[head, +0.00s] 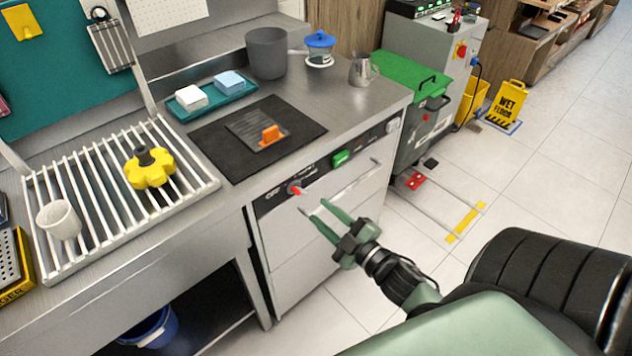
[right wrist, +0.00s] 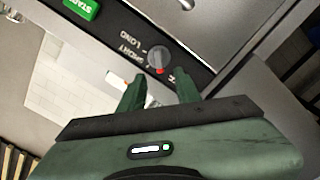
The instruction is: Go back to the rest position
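My right gripper (head: 318,216) is in front of the steel machine under the counter (head: 320,225), with its two green fingers spread apart and nothing between them. In the right wrist view the same gripper (right wrist: 160,90) points at the machine's control panel. A dark round knob (right wrist: 159,58) with a red mark is just beyond the fingertips, apart from them as far as I can tell. The knob (head: 294,188) also shows in the head view, left of a green button (head: 341,158). My left gripper is not in view.
The counter holds a black mat (head: 215,148) with an orange-handled tool, a grey bin (head: 267,53), a metal pitcher (head: 361,70) and a slatted rack (head: 95,215). A yellow wet-floor sign (head: 507,103) stands at the right. The tiled floor (head: 545,190) beside the machine is mostly clear.

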